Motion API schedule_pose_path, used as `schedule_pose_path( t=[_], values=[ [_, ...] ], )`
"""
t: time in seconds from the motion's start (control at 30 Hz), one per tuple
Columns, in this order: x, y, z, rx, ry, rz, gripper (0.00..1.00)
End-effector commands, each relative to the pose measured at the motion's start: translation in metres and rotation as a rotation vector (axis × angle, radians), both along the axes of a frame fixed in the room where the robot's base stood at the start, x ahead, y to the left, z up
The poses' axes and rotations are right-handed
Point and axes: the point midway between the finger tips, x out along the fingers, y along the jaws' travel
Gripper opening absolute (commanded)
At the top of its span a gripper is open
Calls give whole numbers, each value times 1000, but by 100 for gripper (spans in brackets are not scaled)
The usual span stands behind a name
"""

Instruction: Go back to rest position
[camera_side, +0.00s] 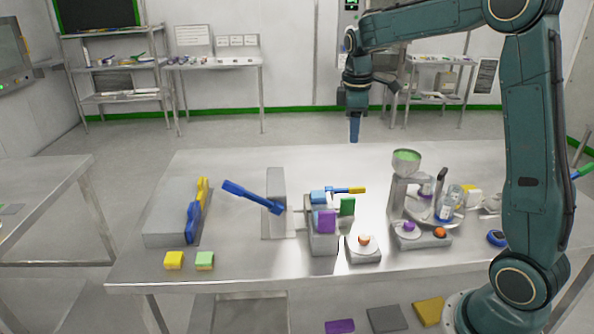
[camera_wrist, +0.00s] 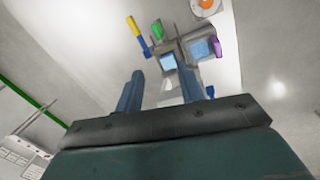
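My gripper (camera_side: 354,128) hangs in the air above the back edge of the steel table (camera_side: 225,165) in the side view, with its fingers pointing down. It is clear of everything on the table. In the wrist view its two blue fingers (camera_wrist: 160,84) stand apart with nothing between them, so it is open and empty. Beyond the fingertips the wrist view shows a grey fixture with a light blue block (camera_wrist: 168,62), a green block (camera_wrist: 157,28) and a purple block (camera_wrist: 217,48).
A grey box (camera_side: 170,215) with blue and yellow tools stands at the left. A blue lever (camera_side: 252,197) sticks out mid-table. A hopper machine (camera_side: 407,165) with a glass jar (camera_side: 450,203) is at the right. The back left tabletop is clear.

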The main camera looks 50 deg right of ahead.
Motion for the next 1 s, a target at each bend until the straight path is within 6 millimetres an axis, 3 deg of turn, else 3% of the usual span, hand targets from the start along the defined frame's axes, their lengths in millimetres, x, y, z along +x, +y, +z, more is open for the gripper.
schedule_pose_path(
  t=[0.2, 0.5, 1.0],
  values=[
    [-33, 39, 29, 7, -88, -80, 38],
    [-84, 86, 50, 45, -202, -193, 38],
    [-177, 147, 48, 169, -370, -378, 38]
  ],
)
